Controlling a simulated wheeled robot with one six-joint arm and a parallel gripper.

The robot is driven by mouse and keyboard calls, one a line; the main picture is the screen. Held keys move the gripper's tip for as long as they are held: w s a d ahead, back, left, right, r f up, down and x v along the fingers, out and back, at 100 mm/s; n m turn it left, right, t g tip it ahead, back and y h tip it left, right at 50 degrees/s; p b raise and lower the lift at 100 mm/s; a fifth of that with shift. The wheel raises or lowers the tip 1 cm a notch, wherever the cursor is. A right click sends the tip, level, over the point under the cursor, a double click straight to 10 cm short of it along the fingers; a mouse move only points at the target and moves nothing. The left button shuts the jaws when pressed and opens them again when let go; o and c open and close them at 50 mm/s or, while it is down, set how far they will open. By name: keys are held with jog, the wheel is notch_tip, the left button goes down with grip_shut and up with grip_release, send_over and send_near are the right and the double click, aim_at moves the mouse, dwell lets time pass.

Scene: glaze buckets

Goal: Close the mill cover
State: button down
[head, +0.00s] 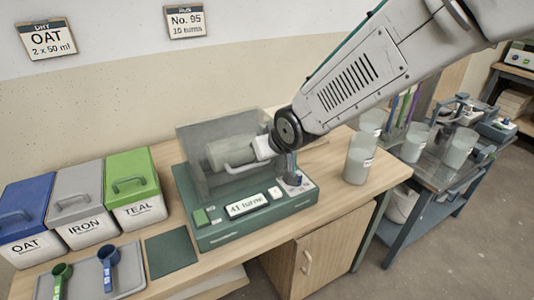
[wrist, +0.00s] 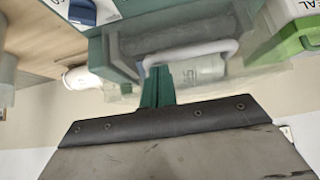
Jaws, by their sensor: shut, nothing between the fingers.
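The mill has a green base (head: 250,215) on the wooden bench, with a display reading "41 turns". Its smoky see-through cover (head: 195,155) stands over the base, around a pale jar (head: 228,152). I cannot tell whether the cover is fully down. The white cover handle (head: 240,168) is on its front; it also shows in the wrist view (wrist: 190,50). My gripper (wrist: 157,72) is shut and empty, its green fingertips at or against the handle. The jar (wrist: 205,68) shows behind it. In the head view the fingertips are not clearly seen.
Lidded OAT (head: 25,225), IRON (head: 82,208) and TEAL (head: 133,190) buckets stand left of the mill. A tray (head: 85,285) with two scoops lies in front. Pale cups (head: 358,165) stand to the right, beside a metal cart (head: 440,180).

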jog(key=s+d+g+h, duration=0.2)
jog(key=s+d, duration=0.7)
jog(key=s, duration=0.3)
jog(key=s+d+r+m+g, duration=0.1)
jog(key=s+d+r+m, duration=0.1)
jog(key=s+d, duration=0.3)
jog(key=s+d+r+m+g+h, duration=0.1)
jog(key=s+d+r+m, duration=0.1)
jog(key=s+d+r, duration=0.2)
jog(key=s+d+r+m+g+h, duration=0.1)
jog(key=s+d+r+m, duration=0.1)
jog(key=s+d+r, duration=0.2)
jog(key=s+d, duration=0.3)
jog(key=d, duration=0.4)
jog(key=shift+s+d+g, duration=0.15)
jog(key=shift+d+g, duration=0.15)
